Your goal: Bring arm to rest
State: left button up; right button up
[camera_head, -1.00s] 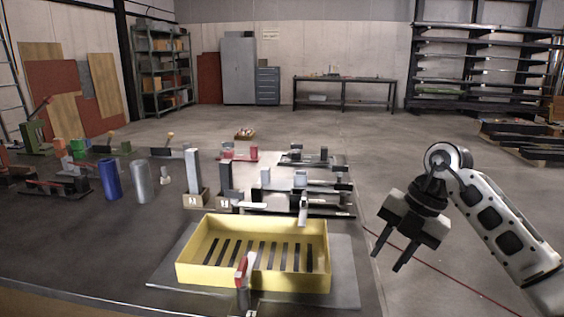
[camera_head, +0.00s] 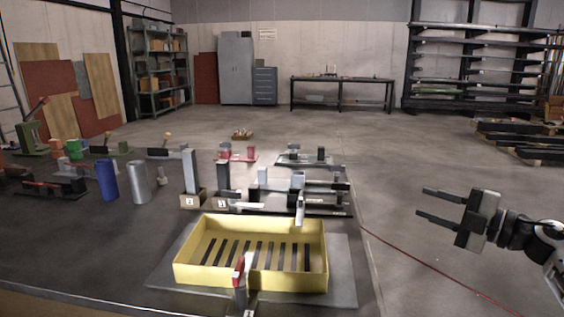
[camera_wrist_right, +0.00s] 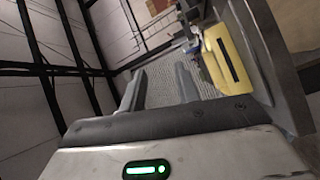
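My right gripper (camera_head: 430,204) is in the air to the right of the work table, over the floor, with its two fingers pointing left. The fingers are apart with nothing between them. In the right wrist view the same open fingers (camera_wrist_right: 160,88) reach forward, with nothing between them. My left gripper does not show in either view.
A yellow slotted tray (camera_head: 187,276) sits on a grey plate (camera_head: 343,270) near the table's front. A red-handled clamp (camera_head: 240,275) stands before it. Blue (camera_head: 107,180) and silver (camera_head: 139,182) cylinders and several fixtures stand farther left and back.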

jog(key=w+d+r+m+t+h, duration=0.2)
jog(key=d+r+m+t+h, duration=0.1)
jog(key=d+m+t+h, duration=0.25)
jog(key=w+d+r+m+t+h, duration=0.3)
jog(key=d+r+m+t+h, duration=0.1)
jog(key=d+m+h, duration=0.25)
jog(key=d+f+m+g+h, duration=0.5)
jog(key=d+f+m+h, duration=0.25)
jog(key=m, duration=0.25)
jog(key=s+a+f+n+g+y, duration=0.1)
jog(key=s+a+f+g+y, duration=0.15)
jog(key=s+a+f, duration=0.65)
jog(key=s+a+f+n+g+y, duration=0.1)
jog(key=s+a+f+y, duration=0.25)
jog(key=a+f, duration=0.95)
pick_arm(q)
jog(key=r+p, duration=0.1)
jog(key=p, duration=0.2)
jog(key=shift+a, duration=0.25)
pick_arm(e)
jog(key=s+a+f+m+g+y, duration=0.1)
jog(key=s+a+f+y, duration=0.1)
jog(key=s+a, duration=0.5)
jog(key=s+a+f+m+g+y, duration=0.1)
jog(key=s+a, duration=0.6)
jog(key=s, duration=0.7)
jog(key=shift+s+f+g+y, duration=0.25)
jog(key=shift+f+g+y, duration=0.1)
jog(key=shift+f, duration=0.25)
